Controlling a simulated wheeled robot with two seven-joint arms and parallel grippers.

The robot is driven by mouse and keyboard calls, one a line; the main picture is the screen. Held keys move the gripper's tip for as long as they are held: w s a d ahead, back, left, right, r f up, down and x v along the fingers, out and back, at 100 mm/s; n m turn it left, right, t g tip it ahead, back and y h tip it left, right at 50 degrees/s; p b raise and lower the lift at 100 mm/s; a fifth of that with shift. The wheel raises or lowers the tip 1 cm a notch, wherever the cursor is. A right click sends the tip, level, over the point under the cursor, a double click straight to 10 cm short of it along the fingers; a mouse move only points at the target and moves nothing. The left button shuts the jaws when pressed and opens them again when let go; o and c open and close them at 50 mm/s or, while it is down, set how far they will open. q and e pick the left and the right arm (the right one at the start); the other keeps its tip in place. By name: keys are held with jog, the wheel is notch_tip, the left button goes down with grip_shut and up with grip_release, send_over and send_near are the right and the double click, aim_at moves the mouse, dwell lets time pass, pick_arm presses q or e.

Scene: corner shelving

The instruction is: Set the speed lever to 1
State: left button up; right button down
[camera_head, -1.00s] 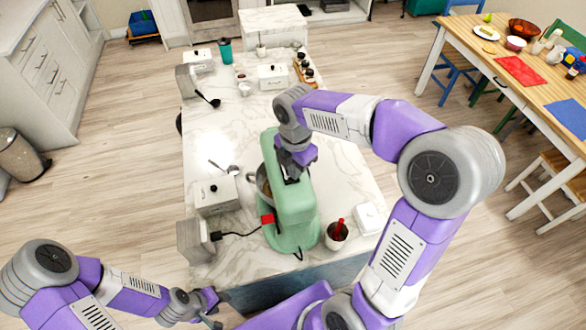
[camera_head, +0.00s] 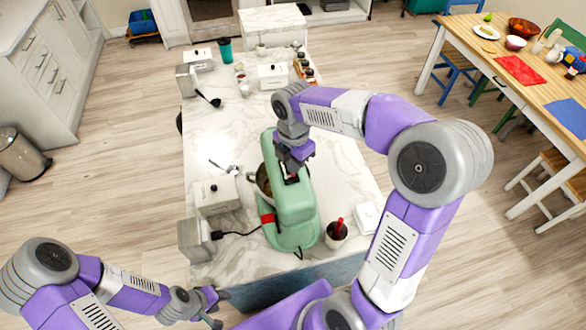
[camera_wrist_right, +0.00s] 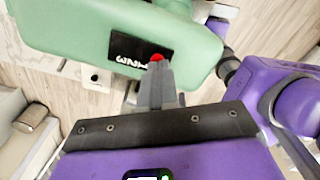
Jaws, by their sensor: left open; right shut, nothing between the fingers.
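A green stand mixer (camera_head: 292,205) stands on the marble counter, its head over a metal bowl (camera_head: 262,182). In the right wrist view the mixer head (camera_wrist_right: 75,35) shows a black label plate (camera_wrist_right: 122,48) with a small red knob (camera_wrist_right: 157,57), apparently the speed lever. My right gripper (camera_wrist_right: 158,70) is shut and empty, its fingertips right at the red knob; whether they touch it, I cannot tell. In the head view my right gripper (camera_head: 291,168) is by the mixer head and hides the knob. The lever's setting is not readable. My left gripper (camera_head: 212,306) is open and empty, off the counter's near left corner.
A red part (camera_head: 267,219) sits low on the mixer's left side. A white canister (camera_head: 216,193) and a box with a black cord (camera_head: 195,240) stand left of the mixer. A cup with a red utensil (camera_head: 336,236) stands to its right.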

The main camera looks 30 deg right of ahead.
jog(key=shift+w+d+p, duration=0.2)
jog(key=shift+w+p, duration=0.25)
jog(key=shift+w, duration=0.45)
dwell(0.5)
jog(key=shift+s+a, duration=0.1)
jog(key=shift+s, duration=0.3)
jog(key=shift+r, duration=0.15)
notch_tip(320, 180, up, 5)
jog(key=p, duration=0.4)
jog(key=shift+p, duration=0.3)
dwell(0.4)
